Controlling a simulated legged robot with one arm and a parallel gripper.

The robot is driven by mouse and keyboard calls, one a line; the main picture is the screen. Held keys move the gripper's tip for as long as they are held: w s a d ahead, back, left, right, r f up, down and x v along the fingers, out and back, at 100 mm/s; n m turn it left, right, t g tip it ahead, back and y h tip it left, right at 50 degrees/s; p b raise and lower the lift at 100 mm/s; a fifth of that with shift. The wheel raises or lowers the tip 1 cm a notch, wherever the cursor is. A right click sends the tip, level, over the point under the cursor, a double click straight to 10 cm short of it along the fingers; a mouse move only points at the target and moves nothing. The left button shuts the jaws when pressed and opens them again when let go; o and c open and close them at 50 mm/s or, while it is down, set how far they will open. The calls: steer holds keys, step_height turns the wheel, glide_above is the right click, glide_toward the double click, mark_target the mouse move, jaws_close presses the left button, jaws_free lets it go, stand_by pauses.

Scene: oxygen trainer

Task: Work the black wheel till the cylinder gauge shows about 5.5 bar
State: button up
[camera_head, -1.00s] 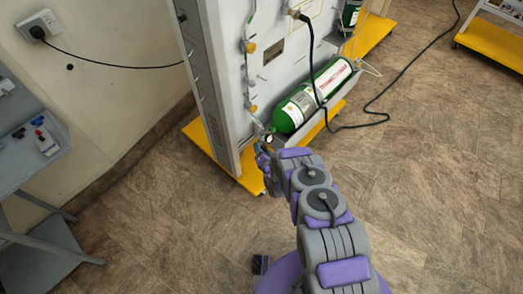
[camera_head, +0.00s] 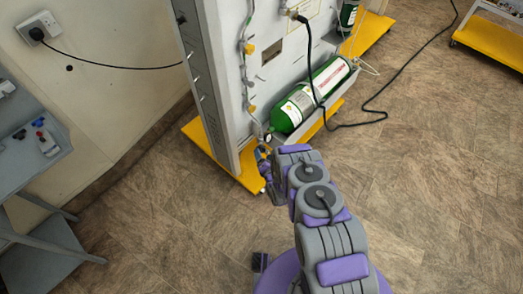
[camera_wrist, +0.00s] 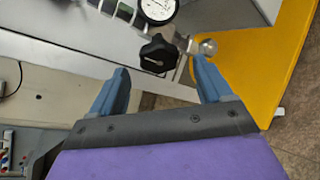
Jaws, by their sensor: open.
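The black wheel (camera_wrist: 158,54) is a lobed knob in the wrist view, just beyond and between the two blue fingers of my gripper (camera_wrist: 163,80). The fingers are apart and nothing is between their tips; I cannot tell whether they touch the wheel. The round white cylinder gauge (camera_wrist: 158,8) is just above the wheel, cut by the frame's top edge. Its reading is too small to tell. In the head view, the gauge (camera_head: 267,138) is tiny at the end of the green cylinder (camera_head: 313,96). My gripper (camera_head: 264,157) is just below it, and the wheel cannot be made out there.
The cylinder lies on a shelf of the grey trainer panel (camera_head: 275,60), which stands on a yellow base (camera_head: 240,172). A metal fitting with a round end (camera_wrist: 207,47) is right of the wheel. A grey bench (camera_head: 35,130) stands left.

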steer(key=p+v, duration=0.3)
steer(key=v, duration=0.9)
stand_by(0.8)
